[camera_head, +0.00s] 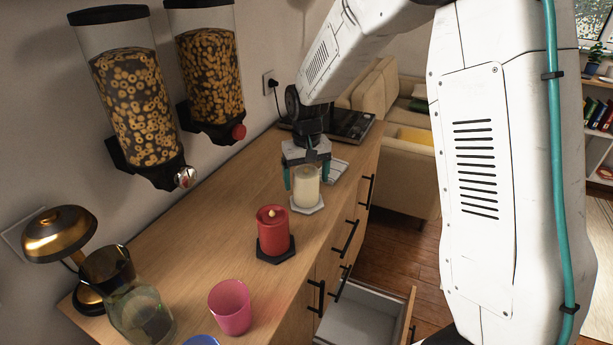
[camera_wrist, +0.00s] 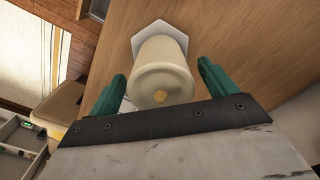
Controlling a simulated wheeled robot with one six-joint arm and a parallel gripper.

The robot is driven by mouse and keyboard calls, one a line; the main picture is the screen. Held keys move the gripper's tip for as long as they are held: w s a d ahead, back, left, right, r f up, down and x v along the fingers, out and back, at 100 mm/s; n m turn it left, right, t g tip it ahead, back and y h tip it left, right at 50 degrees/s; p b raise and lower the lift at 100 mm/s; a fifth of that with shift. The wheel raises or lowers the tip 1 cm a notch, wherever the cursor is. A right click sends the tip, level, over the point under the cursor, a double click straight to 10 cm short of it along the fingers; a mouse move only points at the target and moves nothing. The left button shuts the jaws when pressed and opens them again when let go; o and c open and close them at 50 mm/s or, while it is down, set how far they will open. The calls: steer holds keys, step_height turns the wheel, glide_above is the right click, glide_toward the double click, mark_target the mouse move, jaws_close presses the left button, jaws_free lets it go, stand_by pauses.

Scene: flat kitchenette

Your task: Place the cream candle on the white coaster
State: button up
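The cream candle (camera_head: 306,187) stands upright on the white hexagonal coaster (camera_head: 307,210), near the counter's right edge. In the wrist view the candle (camera_wrist: 162,75) is seen from its top, with part of the coaster (camera_wrist: 152,33) showing beyond it. My gripper (camera_head: 306,176) is around the candle from above. Its teal fingers stand on either side of the candle. In the wrist view my gripper (camera_wrist: 162,76) is open, with a narrow gap between each finger and the candle. The coaster's far side is partly hidden by the candle.
A red candle (camera_head: 273,230) on a dark coaster (camera_head: 276,256) stands nearer on the counter. A pink cup (camera_head: 230,308), a glass vase (camera_head: 140,312) and a brass lamp (camera_head: 60,235) are at the near left. A drawer (camera_head: 365,315) is open below.

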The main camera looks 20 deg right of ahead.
step_height(320, 180, up, 12)
steer(key=shift+f, duration=0.1)
steer(key=s+d+r, duration=0.1)
steer(key=s+r, duration=0.3)
steer(key=s, duration=0.4)
steer(key=s+d+r, duration=0.1)
steer(key=s+r, duration=0.3)
steer(key=s, duration=0.5)
steer(key=s+d+f+t, duration=0.1)
steer(key=s+f, duration=0.2)
steer(key=s, duration=1.4)
steer(key=shift+s+d+f, duration=0.15)
steer(key=shift+s+d, duration=0.1)
steer(key=shift+d, duration=0.05)
